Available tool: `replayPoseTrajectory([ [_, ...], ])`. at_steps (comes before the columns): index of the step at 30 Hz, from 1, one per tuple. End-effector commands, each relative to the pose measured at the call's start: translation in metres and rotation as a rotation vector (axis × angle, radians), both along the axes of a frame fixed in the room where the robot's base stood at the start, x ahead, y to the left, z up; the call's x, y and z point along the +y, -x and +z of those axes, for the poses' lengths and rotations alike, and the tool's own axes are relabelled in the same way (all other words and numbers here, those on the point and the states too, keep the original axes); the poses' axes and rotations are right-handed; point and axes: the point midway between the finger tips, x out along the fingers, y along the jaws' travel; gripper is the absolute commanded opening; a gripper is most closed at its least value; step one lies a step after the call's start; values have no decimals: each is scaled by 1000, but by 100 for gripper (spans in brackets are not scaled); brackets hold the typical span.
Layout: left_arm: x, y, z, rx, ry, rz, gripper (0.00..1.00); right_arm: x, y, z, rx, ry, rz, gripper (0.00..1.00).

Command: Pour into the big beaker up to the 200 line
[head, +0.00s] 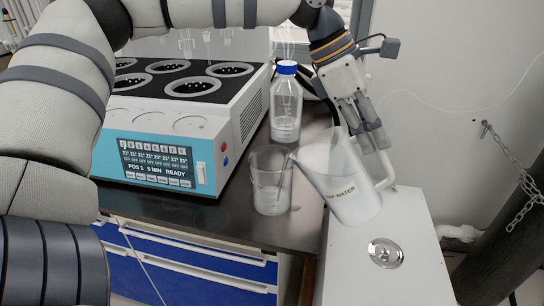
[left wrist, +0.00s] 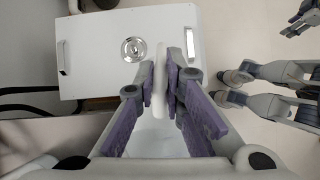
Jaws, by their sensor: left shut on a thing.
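The big beaker (head: 270,190) is clear and stands upright on the dark bench top. It seems to hold some clear liquid low down; its level and the 200 line are too faint to read. My left gripper (head: 368,125) is shut on the handle of a translucent pitcher (head: 338,180) marked "TAP WATER". The pitcher tilts left, its spout at the beaker's right rim. A thin streak inside the beaker may be falling water. The left wrist view shows the pitcher handle (left wrist: 160,85) between the fingers. My right gripper (left wrist: 302,16) shows small at that view's top right; its opening is unclear.
A blue-capped bottle (head: 286,100) stands behind the beaker. A white cabinet (head: 375,270) with a round metal fitting stands below the pitcher. A chain (head: 510,170) hangs at right.

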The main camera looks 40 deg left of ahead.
Motion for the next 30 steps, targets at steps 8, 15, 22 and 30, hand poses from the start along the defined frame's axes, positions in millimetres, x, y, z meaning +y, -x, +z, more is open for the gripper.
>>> replayPoseTrajectory([
  [8, 2, 1, 5, -15, 19, 1, 0, 0, -1, 1, -3, 0, 0, 40],
  [15, 4, 1, 5, -19, 32, 1, 0, 0, 0, 0, -1, 0, 0, 40],
  [22, 6, 2, 8, -25, 45, 1, 0, 0, -1, 0, -2, 0, 0, 40],
  [30, 8, 3, 12, -32, 59, 1, 0, 0, -1, 1, -3, 0, 0, 40],
])
